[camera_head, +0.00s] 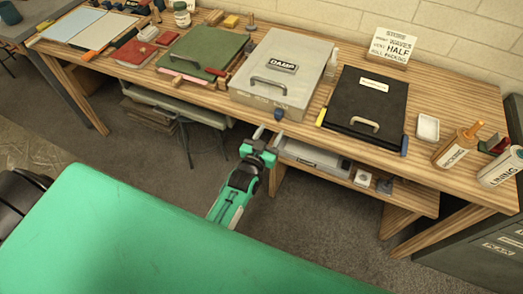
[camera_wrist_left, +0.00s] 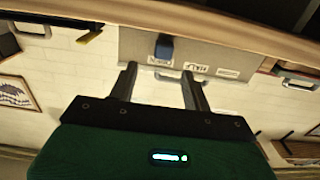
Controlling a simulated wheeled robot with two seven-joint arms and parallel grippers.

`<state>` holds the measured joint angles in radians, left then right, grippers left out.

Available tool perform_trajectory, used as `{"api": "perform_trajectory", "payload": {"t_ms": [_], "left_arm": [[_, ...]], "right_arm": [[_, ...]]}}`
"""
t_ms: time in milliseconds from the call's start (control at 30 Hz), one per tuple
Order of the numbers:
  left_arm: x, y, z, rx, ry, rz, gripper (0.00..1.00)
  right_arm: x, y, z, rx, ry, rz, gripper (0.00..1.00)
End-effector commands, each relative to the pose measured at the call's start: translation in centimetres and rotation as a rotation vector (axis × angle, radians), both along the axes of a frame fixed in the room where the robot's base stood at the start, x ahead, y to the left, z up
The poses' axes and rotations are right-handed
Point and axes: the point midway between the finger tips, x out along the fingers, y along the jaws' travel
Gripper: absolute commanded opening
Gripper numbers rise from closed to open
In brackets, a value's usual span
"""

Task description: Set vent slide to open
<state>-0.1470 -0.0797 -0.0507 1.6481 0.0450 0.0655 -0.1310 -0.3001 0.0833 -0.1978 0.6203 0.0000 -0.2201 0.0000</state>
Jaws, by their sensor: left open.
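The damp box (camera_head: 300,62) is a pale grey case marked DAMP on its lid, with a handle on top. A small blue knob (camera_head: 278,114), which looks like the vent slide's, sticks out of its front face near the right end.
A black case (camera_head: 365,100) with a handle stands right of the box, a green case (camera_head: 203,50) left. A lower shelf (camera_head: 400,199) under the bench holds a grey case (camera_head: 312,157). The floor before the bench is clear.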

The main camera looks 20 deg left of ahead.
Motion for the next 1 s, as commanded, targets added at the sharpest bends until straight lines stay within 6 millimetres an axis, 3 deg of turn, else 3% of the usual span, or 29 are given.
{"api": "perform_trajectory", "payload": {"t_ms": [200, 400, 1000], "left_arm": [[-4.0, 0.1, -0.2, 0.001, 0.001, 0.000, 0.49], [-6.3, 0.1, -0.1, 0.001, 0.000, -0.001, 0.49], [-7.0, 0.1, 0.0, 0.000, 0.000, -0.001, 0.49]], "right_arm": [[0.0, 1.1, -1.1, 0.011, 0.000, -0.001, 0.36], [0.0, 1.0, -1.5, 0.011, 0.000, 0.000, 0.36], [0.0, 0.1, -1.6, 0.001, 0.000, 0.002, 0.36]]}}
